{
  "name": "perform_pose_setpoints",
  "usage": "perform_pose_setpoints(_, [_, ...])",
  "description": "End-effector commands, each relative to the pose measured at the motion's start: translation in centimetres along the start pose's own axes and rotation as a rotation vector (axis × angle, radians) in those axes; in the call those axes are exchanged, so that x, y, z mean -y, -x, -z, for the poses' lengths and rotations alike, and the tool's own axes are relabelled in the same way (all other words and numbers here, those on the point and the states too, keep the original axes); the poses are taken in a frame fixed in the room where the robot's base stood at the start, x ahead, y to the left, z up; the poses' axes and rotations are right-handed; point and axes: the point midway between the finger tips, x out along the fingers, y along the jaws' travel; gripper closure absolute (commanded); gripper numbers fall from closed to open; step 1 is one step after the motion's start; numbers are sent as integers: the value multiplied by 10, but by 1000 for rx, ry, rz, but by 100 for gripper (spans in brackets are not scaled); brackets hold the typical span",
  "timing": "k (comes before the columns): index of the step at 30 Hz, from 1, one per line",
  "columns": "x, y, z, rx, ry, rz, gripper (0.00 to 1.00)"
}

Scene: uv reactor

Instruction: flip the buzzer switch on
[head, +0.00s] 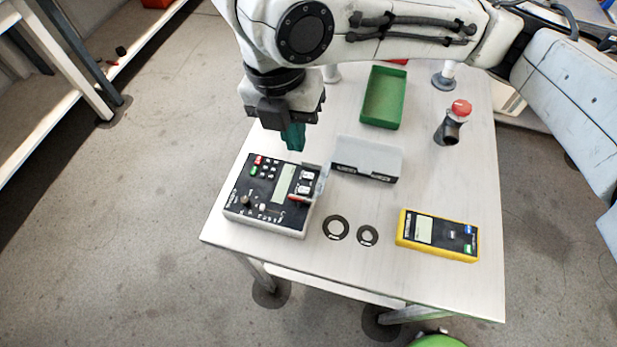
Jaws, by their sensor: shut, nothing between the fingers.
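A control box (272,222) with a black top panel and pale sides sits on the left part of the table. Its panel bears a pale display (284,183), red, green and white buttons, and small controls along the lower edge. A clear flap (322,180) stands at its right edge, near two white switches (305,181). The labels are too small to read, so I cannot tell which control is the buzzer switch or how it is set. My gripper (293,143), with dark green fingers pointing down, is shut and empty. It appears above the box's far edge, apart from the panel.
A grey box (367,155) stands right of the control box. Behind are a green tray (383,98) and a red-topped black fitting (452,122). Two black rings (336,217) (368,228) and a yellow meter (438,250) lie in front. The table's (340,264) front strip is clear.

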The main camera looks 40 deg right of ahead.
Motion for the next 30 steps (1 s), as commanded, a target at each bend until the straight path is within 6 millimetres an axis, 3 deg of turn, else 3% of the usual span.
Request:
perform_pose_setpoints(18, [1,-108,0,-2,-1,3,100])
perform_pose_setpoints(24, [1,-129,0,-2,-1,2,100])
perform_pose_setpoints(30, [0,-135,0,0,0,1,100])
